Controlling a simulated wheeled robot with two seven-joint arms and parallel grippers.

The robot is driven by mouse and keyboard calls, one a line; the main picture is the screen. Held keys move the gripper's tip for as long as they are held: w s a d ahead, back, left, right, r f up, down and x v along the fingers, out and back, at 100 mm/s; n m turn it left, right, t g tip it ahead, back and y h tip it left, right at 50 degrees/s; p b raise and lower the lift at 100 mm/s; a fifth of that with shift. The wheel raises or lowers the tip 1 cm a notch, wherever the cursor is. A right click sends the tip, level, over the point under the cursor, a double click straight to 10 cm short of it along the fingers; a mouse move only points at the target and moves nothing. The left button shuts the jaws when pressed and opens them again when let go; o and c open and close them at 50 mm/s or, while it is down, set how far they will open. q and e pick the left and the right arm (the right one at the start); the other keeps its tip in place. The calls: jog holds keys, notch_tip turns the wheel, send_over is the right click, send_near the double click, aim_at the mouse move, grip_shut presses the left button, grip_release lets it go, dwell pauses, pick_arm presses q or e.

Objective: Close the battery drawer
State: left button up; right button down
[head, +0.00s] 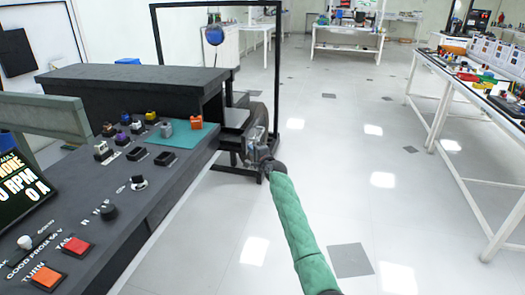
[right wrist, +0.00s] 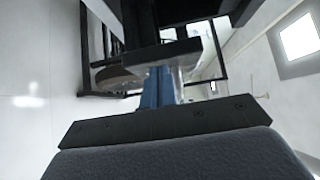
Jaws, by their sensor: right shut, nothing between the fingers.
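The battery drawer looks to be the dark box (head: 236,118) that sticks out from the right end of the black bench, so it stands open. In the right wrist view a dark slab (right wrist: 165,52), likely the drawer's edge, lies straight ahead of the fingers. My right gripper (head: 254,134) is at the drawer's outer end, with its green-sleeved arm reaching in from below. Its blue fingers (right wrist: 160,88) are together and empty. They overlap the slab in the picture; I cannot tell if they touch it. My left gripper is not in view.
The console (head: 150,185) with knobs, buttons and a teal mat (head: 176,135) fills the left. A black frame (head: 279,60) stands around the drawer area, with a round wheel-like part near it. A white table (head: 455,85) stands right. The floor between is clear.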

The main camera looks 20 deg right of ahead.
send_near(221, 145)
jog(key=w+a, duration=0.1)
jog(key=w, duration=0.1)
jog(key=w+r, duration=0.1)
jog(key=w+a+r+b, duration=0.1)
jog(key=w, duration=0.1)
jog(key=shift+w+a+r, duration=0.2)
jog(key=shift+w+a, duration=0.1)
jog(key=shift+w, duration=0.05)
jog(key=w+a, duration=0.2)
jog(key=a, duration=0.1)
jog(key=shift+r, duration=0.15)
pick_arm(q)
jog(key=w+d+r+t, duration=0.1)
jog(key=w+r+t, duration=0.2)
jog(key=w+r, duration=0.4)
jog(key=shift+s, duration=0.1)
pick_arm(e)
jog(key=shift+a+r, duration=0.1)
jog(key=shift+a, duration=0.05)
